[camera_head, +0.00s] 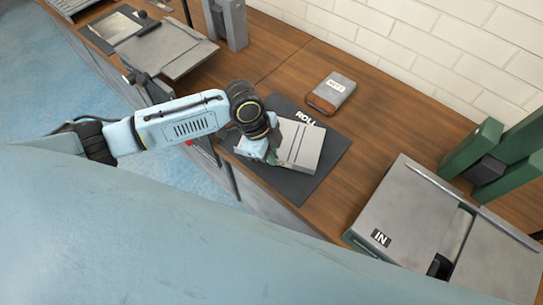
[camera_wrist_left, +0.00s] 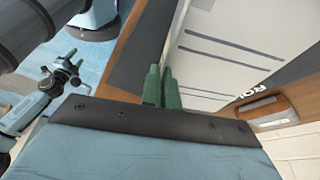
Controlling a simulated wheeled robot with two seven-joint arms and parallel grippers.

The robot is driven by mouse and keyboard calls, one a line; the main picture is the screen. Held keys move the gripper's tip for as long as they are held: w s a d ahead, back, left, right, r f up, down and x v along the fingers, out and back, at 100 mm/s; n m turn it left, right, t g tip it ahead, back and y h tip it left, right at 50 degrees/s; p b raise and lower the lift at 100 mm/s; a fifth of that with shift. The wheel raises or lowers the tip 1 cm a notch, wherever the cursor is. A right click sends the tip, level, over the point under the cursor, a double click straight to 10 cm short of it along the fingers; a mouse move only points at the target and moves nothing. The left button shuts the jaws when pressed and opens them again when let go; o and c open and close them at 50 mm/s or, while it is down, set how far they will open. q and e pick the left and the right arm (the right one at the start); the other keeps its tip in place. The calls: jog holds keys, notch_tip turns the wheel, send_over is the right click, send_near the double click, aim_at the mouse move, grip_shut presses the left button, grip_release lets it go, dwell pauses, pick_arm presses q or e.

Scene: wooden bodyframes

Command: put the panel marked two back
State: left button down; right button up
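A light grey, flat panel-like piece (camera_head: 303,147) with dark lines across it lies on a black mat (camera_head: 332,152) lettered "ROLL". It also shows in the left wrist view (camera_wrist_left: 240,25). I can read no number on it. My left gripper (camera_head: 272,155) is at its left edge. In the left wrist view the two green fingers (camera_wrist_left: 162,85) are close together at that edge. I cannot tell whether the edge is pinched between them.
A small grey and brown labelled block (camera_head: 332,91) lies behind the mat. A grey unit marked "IN" (camera_head: 400,215) and a green frame (camera_head: 493,160) stand at the right. Grey plates (camera_head: 165,50) lie at the far left.

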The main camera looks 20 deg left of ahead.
pick_arm(q)
jog(key=shift+f, duration=0.65)
jog(key=shift+f, duration=0.1)
jog(key=c, duration=1.7)
grip_release()
jog(key=p+v, duration=0.1)
jog(key=v, duration=1.1)
